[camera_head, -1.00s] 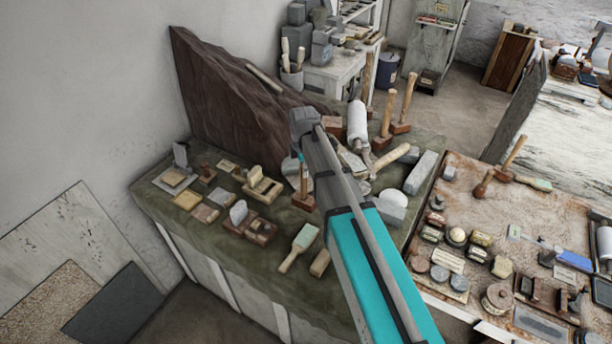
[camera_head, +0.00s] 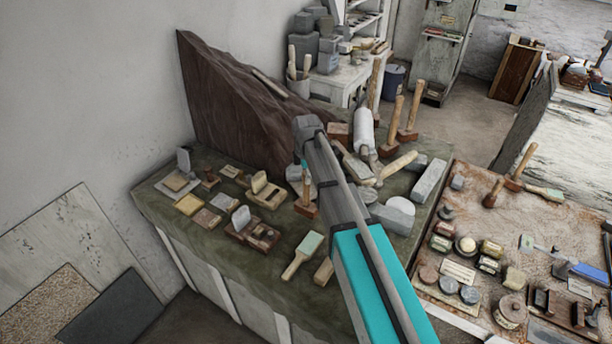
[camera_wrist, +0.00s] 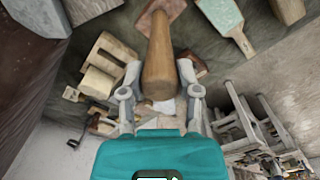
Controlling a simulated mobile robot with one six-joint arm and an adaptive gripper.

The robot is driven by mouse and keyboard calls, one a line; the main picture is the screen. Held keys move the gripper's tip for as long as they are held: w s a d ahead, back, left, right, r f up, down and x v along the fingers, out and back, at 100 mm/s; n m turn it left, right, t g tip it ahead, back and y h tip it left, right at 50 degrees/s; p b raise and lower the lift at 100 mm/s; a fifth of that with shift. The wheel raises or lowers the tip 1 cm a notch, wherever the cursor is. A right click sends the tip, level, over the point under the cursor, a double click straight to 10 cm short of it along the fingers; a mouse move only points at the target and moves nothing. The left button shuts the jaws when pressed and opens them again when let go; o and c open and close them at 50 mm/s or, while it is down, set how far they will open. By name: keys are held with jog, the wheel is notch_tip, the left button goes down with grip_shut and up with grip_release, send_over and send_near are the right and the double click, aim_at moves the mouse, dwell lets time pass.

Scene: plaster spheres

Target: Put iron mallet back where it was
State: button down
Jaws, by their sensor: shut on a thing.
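A mallet with a pale wooden handle and a reddish-brown head (camera_head: 306,209) stands upright at the middle of the green-covered workbench (camera_head: 190,232) in the head view. In the wrist view, its handle (camera_wrist: 160,68) runs between the fingers of my gripper (camera_wrist: 160,93), with the brown head (camera_wrist: 158,12) beyond. My gripper is shut on this handle. In the head view my arm hides most of the gripper. I cannot tell whether the head touches the bench or hangs just above it.
A wooden-handled float (camera_head: 302,256) and small blocks lie in front and left of the mallet. A dark rock slab (camera_head: 235,105) leans behind. Other mallets (camera_head: 411,118) stand at the back right. A second table (camera_head: 480,215) holds many small items.

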jog(key=shift+w+f, duration=0.1)
jog(key=shift+w+a+f+b, duration=0.1)
jog(key=shift+w+f+b, duration=0.25)
jog(key=shift+b, duration=0.25)
jog(key=shift+f+b, duration=1.45)
jog(key=shift+f, duration=0.1)
jog(key=shift+c, duration=1.5)
grip_release()
jog(key=shift+s+r, duration=0.1)
notch_tip(320, 180, up, 12)
jog(key=p, duration=1.2)
